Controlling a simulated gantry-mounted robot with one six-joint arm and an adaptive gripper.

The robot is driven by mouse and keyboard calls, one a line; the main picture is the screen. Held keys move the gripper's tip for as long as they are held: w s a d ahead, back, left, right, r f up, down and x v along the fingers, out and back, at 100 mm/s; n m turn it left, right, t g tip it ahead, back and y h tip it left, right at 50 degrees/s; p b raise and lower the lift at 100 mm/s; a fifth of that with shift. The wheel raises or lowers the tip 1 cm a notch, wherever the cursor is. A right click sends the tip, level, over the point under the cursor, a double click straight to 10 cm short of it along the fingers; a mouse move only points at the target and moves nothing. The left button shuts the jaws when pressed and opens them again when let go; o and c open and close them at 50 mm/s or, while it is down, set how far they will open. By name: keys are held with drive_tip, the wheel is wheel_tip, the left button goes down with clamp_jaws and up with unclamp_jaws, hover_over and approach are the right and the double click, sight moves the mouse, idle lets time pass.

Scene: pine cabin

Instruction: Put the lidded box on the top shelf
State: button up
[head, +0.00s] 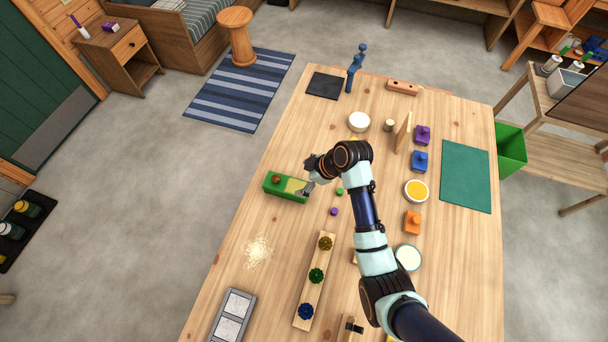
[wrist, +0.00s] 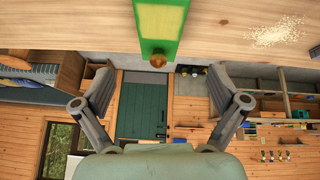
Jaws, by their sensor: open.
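A green box (head: 272,191) with a brown knob and a pale yellow patch on top lies on the wooden table, left of the middle; it seems to be the lidded box. In the wrist view the green box (wrist: 146,25) shows at the top centre, its knob toward the bottom. My gripper (head: 306,189) is at the box's right end in the head view. In the wrist view my gripper (wrist: 161,78) has its fingers wide apart with nothing between them; the box lies beyond the fingertips. I cannot tell which shelf is the top shelf.
On the table (head: 215,290) are a pale crumb pile (head: 257,251), a block with coloured knobs (head: 315,290), a grey tray (head: 232,315), small green and purple balls, and several pots and blocks. A wooden rack (head: 540,110) stands right.

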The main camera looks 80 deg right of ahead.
idle(0.4)
drive_tip(key=w+a+r+t+h, duration=0.1)
drive_tip(key=w+a+r, duration=0.4)
drive_tip(key=w+a, duration=0.25)
drive_tip(key=w+a+r+t, duration=0.1)
drive_tip(key=w+a+r, duration=0.45)
drive_tip(key=a, duration=0.25)
drive_tip(key=w+a+r+t, duration=0.1)
drive_tip(key=a+r, duration=0.2)
drive_tip(key=a, duration=0.4)
drive_tip(key=w+a+r+t, duration=0.1)
drive_tip(key=w+a+r, duration=0.1)
drive_tip(key=a+r, duration=0.2)
drive_tip(key=a, duration=0.3)
drive_tip(key=shift+a+r, duration=0.15)
drive_tip(key=shift+a, duration=0.25)
drive_tip(key=shift+o, duration=0.2)
drive_tip(key=s+a+r+t+y, duration=0.1)
drive_tip(key=s+a+r+t, duration=0.1)
drive_tip(key=a+r, duration=0.4)
drive_tip(key=a, duration=0.3)
drive_tip(key=shift+s+a+r+y, duration=0.25)
drive_tip(key=shift+y, duration=0.05)
drive_tip(key=shift+d, duration=0.1)
